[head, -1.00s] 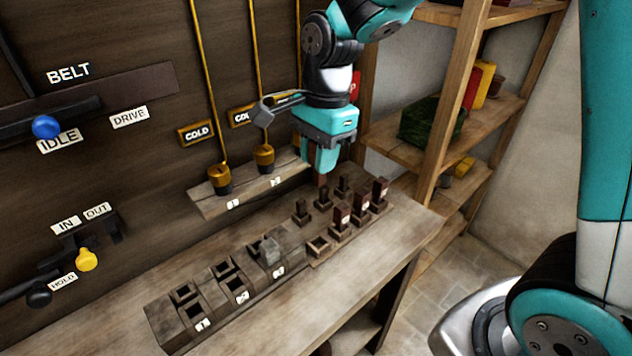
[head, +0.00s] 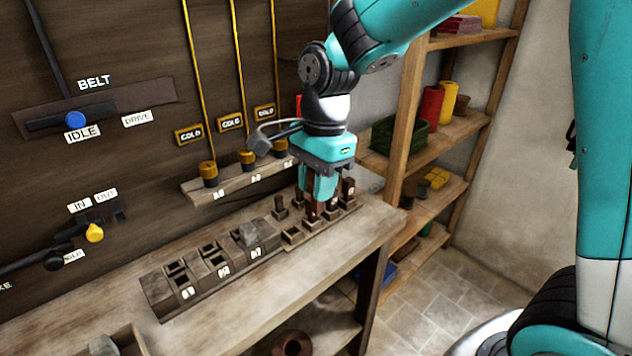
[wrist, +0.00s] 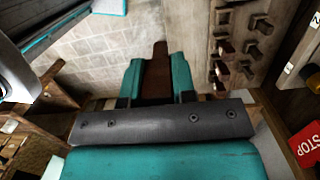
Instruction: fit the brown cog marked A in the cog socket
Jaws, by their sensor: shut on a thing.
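My gripper (head: 318,192) points down over the right part of the bench, at the peg rack. It is shut on a dark brown piece (head: 312,212), whose lower end shows below the fingers. In the wrist view the brown piece (wrist: 157,75) sits between the two teal fingers. No letter is readable on it, so I cannot confirm mark A. The rack (head: 291,238) holds several dark pegs and brown labelled pieces and shows an empty square opening at its near left end. I cannot tell which opening is the cog socket.
A grey holder block (head: 205,272) with numbered openings lies left of the rack. Weights on yellow rods (head: 209,172) hang over a ledge behind. The BELT lever (head: 76,119) is on the wall. Shelves (head: 445,140) stand right. The bench front (head: 290,290) is clear.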

